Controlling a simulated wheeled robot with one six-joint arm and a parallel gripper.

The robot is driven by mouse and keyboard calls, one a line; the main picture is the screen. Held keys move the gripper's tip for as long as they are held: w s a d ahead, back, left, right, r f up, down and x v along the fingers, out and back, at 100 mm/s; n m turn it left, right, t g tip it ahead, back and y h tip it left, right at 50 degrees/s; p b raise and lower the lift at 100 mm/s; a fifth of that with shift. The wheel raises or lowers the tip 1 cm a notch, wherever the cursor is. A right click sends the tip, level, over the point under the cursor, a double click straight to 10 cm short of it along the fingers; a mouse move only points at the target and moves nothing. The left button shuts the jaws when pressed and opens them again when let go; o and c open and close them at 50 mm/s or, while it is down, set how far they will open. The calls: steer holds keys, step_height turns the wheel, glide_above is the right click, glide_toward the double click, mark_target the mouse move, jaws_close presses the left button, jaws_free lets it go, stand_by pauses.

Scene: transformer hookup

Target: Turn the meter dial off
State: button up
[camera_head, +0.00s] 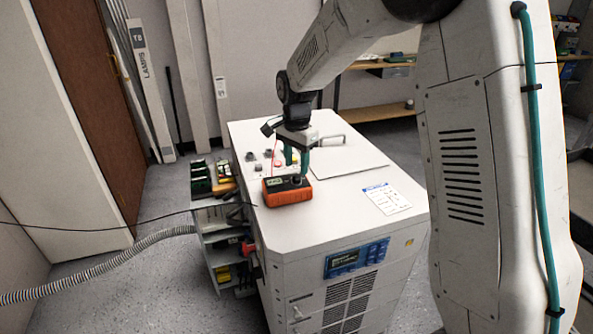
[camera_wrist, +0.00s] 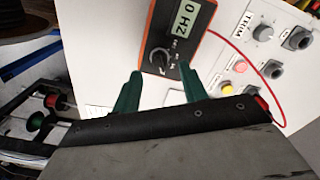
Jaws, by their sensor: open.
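The orange meter (camera_head: 287,191) lies on the white top of the transformer cabinet, near its left edge. In the wrist view the meter (camera_wrist: 187,75) shows a dark face and a lit display reading "0 HZ" (camera_wrist: 183,19). Its round dial (camera_wrist: 160,60) sits below the display. The dial's exact pointer setting is too small to read. My gripper (camera_wrist: 163,82) has green fingers, spread apart and empty, with the dial between and just beyond the tips. In the head view my gripper (camera_head: 297,162) is right above or behind the meter; contact cannot be told.
The cabinet top (camera_head: 340,222) also holds a paper label (camera_head: 386,198) and a flat panel (camera_head: 345,157). Knobs, sockets and a red lead (camera_wrist: 276,78) lie beside the meter. A shelf cart (camera_head: 217,235) stands against the cabinet's left side. A grey hose (camera_head: 100,265) crosses the floor.

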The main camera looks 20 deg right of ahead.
mark_target(297, 178)
steer(key=shift+f, duration=1.5)
jaws_close()
